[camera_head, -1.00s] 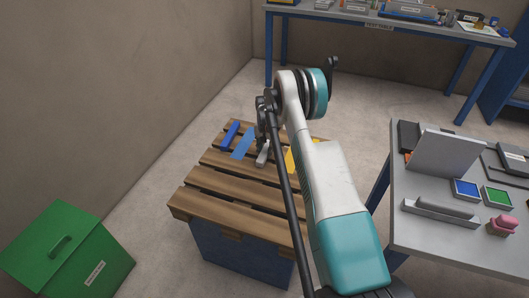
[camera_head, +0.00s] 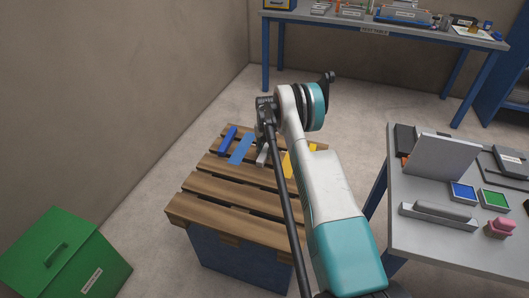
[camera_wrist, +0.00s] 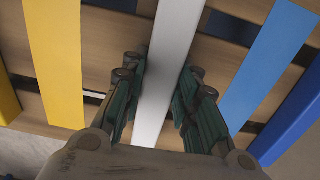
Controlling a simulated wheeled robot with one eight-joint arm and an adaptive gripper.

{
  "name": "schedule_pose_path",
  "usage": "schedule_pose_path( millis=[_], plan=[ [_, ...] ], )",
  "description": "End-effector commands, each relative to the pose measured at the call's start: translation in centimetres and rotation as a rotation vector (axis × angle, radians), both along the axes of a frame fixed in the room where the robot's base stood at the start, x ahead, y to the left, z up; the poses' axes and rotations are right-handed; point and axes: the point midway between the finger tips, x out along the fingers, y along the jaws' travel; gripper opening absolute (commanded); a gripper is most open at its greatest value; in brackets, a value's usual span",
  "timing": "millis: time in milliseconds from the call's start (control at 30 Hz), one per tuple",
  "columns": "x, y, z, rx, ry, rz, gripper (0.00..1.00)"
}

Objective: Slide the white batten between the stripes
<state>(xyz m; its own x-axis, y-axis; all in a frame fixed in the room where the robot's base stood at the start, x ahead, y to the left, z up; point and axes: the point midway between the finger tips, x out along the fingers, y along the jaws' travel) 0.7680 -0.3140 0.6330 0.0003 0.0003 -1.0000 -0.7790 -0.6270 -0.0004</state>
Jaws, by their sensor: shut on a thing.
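The white batten (camera_wrist: 166,65) runs up the middle of the wrist view, over the slats of a wooden pallet (camera_head: 215,208). Its end also shows below my wrist in the head view (camera_head: 262,155). My gripper (camera_wrist: 160,85) is shut on it, with one finger on each side. A flat light blue stripe (camera_wrist: 268,65) lies to its right in the wrist view, and a yellow stripe (camera_wrist: 55,60) lies to its left, both apart from it. In the head view my arm hides most of the gripper and part of the yellow stripe (camera_head: 289,163).
A darker blue bar (camera_wrist: 292,122) lies beyond the light blue stripe, and another yellow piece (camera_wrist: 6,95) beyond the yellow one. A green bin (camera_head: 60,255) stands left of the pallet. A grey table (camera_head: 440,245) with several items stands right. A workbench (camera_head: 340,16) stands behind.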

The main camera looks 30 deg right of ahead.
Motion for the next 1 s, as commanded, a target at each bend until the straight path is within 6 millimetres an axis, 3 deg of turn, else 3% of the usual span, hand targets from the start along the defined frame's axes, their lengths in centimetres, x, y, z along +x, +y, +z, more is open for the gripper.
schedule_pose_path(
  millis=[267,300,400,767,1000],
  plan=[
    [0.0,-0.1,0.0,0.000,0.000,0.000,0.01],
    [0.0,-0.1,0.0,0.000,0.000,0.000,0.35],
    [0.0,-0.1,0.0,0.000,0.000,0.000,0.51],
    [0.1,-0.1,0.3,0.000,0.000,0.000,0.51],
    [0.0,-0.1,3.6,0.000,0.000,0.000,0.51]
  ],
)
